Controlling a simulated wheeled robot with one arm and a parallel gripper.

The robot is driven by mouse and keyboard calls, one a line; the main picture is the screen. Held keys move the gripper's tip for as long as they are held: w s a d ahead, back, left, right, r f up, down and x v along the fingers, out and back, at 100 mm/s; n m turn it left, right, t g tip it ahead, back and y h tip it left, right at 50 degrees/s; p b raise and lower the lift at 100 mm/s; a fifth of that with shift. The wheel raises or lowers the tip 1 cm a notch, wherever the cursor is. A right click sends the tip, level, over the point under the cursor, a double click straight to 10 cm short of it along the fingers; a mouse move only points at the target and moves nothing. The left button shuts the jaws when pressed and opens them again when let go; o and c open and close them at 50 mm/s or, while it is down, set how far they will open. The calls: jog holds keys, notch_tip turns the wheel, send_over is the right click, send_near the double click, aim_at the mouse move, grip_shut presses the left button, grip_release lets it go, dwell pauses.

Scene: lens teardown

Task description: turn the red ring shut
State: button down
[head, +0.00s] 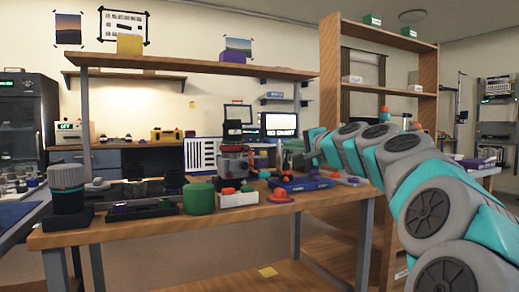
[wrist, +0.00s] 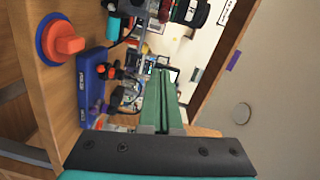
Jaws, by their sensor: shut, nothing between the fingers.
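How far the ring is turned cannot be made out.
An orange-red knob on a blue ring (wrist: 65,42) lies on the bench, near a blue box (wrist: 92,85) with small parts. A green cylinder (head: 198,198), a white tray (head: 238,200) and a dark cylinder (head: 67,190) crowd the front. A shelf (head: 200,66) runs above the bench.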

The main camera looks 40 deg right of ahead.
aim_at(237, 148)
jog(key=x, duration=0.3)
jog(key=a+x, duration=0.1)
jog(key=x, duration=0.3)
jog(key=a+b+x, duration=0.1)
jog(key=x, duration=0.2)
jog(key=shift+w+a+f, duration=0.1)
jog(key=shift+w+f, duration=0.05)
jog(key=shift+w, duration=0.3)
jog(key=shift+w+a+f, duration=0.2)
jog(key=shift+w+a, duration=0.2)
jog(key=shift+a, duration=0.35)
jog(key=shift+a+r, duration=0.1)
jog(key=shift+a, duration=0.05)
jog(key=shift+a+h, duration=0.1)
jog(key=shift+h, duration=0.2)
jog(key=shift+s+m+p, duration=0.1)
jog(key=shift+m+p, duration=0.2)
